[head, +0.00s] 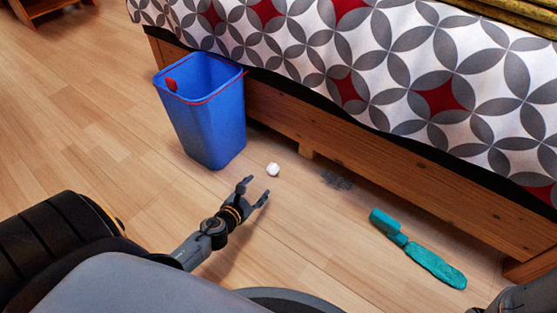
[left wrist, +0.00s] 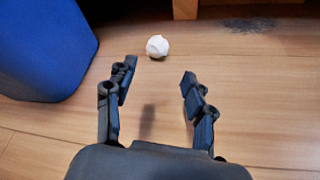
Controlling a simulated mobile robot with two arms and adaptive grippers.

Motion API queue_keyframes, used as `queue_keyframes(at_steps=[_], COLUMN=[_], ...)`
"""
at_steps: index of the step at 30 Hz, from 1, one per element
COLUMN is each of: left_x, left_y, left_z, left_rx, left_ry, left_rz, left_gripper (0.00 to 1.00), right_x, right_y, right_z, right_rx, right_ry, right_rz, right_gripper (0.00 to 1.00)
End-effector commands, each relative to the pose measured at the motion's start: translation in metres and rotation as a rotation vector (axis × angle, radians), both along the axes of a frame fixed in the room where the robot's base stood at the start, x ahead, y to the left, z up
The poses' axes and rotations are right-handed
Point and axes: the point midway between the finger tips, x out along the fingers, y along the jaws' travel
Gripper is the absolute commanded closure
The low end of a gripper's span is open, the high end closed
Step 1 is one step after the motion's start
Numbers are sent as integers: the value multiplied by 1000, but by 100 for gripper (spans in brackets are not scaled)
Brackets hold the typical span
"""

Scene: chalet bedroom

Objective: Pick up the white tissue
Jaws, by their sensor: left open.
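The white tissue (head: 273,169) is a small crumpled ball on the wood floor, in front of the bed and right of the blue bin. It also shows in the left wrist view (left wrist: 157,46), beyond the fingertips and nearer the left finger. My left gripper (head: 256,189) is open and empty, just short of the tissue and not touching it. Its two fingers also show in the left wrist view (left wrist: 158,72), spread apart with bare floor between them. My right gripper is not in view; only a dark part shows at the bottom right corner of the head view.
A blue bin (head: 203,115) with a red rim stands left of the tissue. The wooden bed frame (head: 380,155) runs behind it. A grey dust patch (head: 336,181) and a teal brush (head: 433,262) lie to the right. The floor around the tissue is clear.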

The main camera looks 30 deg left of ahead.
Motion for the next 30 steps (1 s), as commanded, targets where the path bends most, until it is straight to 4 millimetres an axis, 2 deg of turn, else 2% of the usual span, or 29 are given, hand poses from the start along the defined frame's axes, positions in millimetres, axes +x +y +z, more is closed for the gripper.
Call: queue_keyframes(at_steps=[12,18,25,30], left_x=[68,81,110,125], left_y=[8,9,15,17], left_z=[-28,-31,-47,-50], left_rx=[1,-1,1,0], left_ry=[-2,-2,-4,-2], left_rz=[0,0,0,0], left_gripper=[46,46,46,46], right_x=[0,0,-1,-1], right_y=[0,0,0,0], right_z=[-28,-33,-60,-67], right_rx=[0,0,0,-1], right_ry=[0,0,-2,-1], right_rz=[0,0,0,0], right_gripper=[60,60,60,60])
